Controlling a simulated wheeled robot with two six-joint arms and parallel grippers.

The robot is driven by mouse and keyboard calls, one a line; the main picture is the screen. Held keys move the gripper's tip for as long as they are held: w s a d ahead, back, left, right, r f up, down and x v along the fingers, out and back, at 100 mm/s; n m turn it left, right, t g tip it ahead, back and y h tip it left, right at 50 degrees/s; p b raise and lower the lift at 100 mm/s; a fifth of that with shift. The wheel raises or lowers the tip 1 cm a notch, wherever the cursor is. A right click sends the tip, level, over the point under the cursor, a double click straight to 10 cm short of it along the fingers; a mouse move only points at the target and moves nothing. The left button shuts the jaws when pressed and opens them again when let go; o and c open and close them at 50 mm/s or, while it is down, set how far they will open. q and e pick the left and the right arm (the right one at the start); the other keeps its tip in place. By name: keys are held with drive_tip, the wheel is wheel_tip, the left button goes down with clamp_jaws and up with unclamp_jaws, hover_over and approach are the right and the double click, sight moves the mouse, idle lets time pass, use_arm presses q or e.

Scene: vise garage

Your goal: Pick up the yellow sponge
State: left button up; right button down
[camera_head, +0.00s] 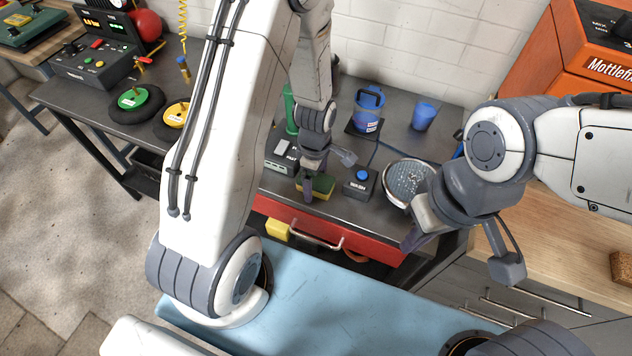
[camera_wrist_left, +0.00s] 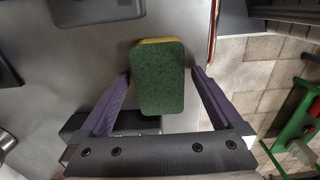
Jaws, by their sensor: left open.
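The sponge (camera_head: 322,184) has a green top over a yellow layer and lies near the front edge of the dark bench. In the left wrist view the sponge (camera_wrist_left: 158,82) sits between the open fingers of my left gripper (camera_wrist_left: 160,76), with a gap on each side. In the head view my left gripper (camera_head: 312,188) is right at the sponge and partly covers it. My right gripper (camera_head: 415,236) hangs by the bench's front right corner; its second finger is not clear, so its opening cannot be told.
A small black box with a blue button (camera_head: 361,183) stands just right of the sponge. A blue mug (camera_head: 368,110), a blue cup (camera_head: 423,117) and a round meshed dish (camera_head: 408,180) are behind and right. A red drawer (camera_head: 345,243) is below; a yellow block (camera_head: 278,230) shows there.

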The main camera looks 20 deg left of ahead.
sight(316, 179)
use_arm(q)
drive_tip(key=c, duration=1.5)
drive_tip(key=shift+r, duration=0.15)
drive_tip(key=shift+r, duration=0.6)
wheel_tip(316, 179, up, 3)
drive_tip(key=shift+w+f, duration=0.1)
drive_tip(key=s+d+r, duration=0.1)
drive_tip(key=d+r, duration=0.1)
drive_tip(key=d, duration=0.1)
drive_tip(key=s+d+r, duration=0.1)
drive_tip(key=d+r, duration=0.1)
drive_tip(key=d, duration=0.2)
drive_tip(key=s+d+r+b, duration=0.1)
drive_tip(key=d+r, duration=0.1)
drive_tip(key=d, duration=0.2)
drive_tip(key=shift+s+d+r, duration=0.1)
drive_tip(key=shift+d+r, duration=0.1)
drive_tip(key=shift+r, duration=0.2)
